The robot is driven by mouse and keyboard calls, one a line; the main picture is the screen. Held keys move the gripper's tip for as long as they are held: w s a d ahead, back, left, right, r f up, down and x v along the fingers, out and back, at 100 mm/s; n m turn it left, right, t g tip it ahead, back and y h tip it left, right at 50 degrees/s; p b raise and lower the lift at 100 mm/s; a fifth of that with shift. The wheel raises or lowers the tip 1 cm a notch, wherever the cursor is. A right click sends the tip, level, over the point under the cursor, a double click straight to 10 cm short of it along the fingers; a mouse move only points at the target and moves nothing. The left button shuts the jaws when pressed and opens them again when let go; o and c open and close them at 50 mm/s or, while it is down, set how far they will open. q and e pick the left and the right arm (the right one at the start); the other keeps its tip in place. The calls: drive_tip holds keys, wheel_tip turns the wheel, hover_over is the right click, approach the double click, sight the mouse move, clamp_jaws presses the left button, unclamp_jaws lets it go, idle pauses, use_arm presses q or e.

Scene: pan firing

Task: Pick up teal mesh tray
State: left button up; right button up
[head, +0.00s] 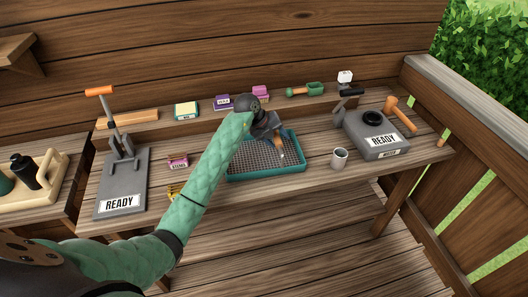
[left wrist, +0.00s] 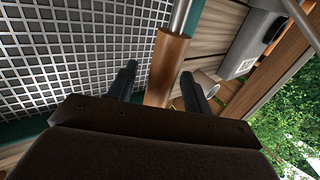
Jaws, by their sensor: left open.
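The teal mesh tray (head: 265,173) lies on the wooden bench, with a grey grid inside a teal rim. It also fills the upper left of the left wrist view (left wrist: 75,60). My left gripper (head: 277,136) is open over the right part of the tray, and my forearm hides part of its left side. A tool with a brown handle (left wrist: 166,70) and a metal shaft shows between the open fingers in the left wrist view. I cannot tell whether the fingers touch it. My right gripper is not in view.
A lever press marked READY (head: 120,185) stands at the left.

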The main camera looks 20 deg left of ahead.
use_arm(q)
clamp_jaws()
drive_tip(key=shift+r, duration=0.15)
idle(0.4)
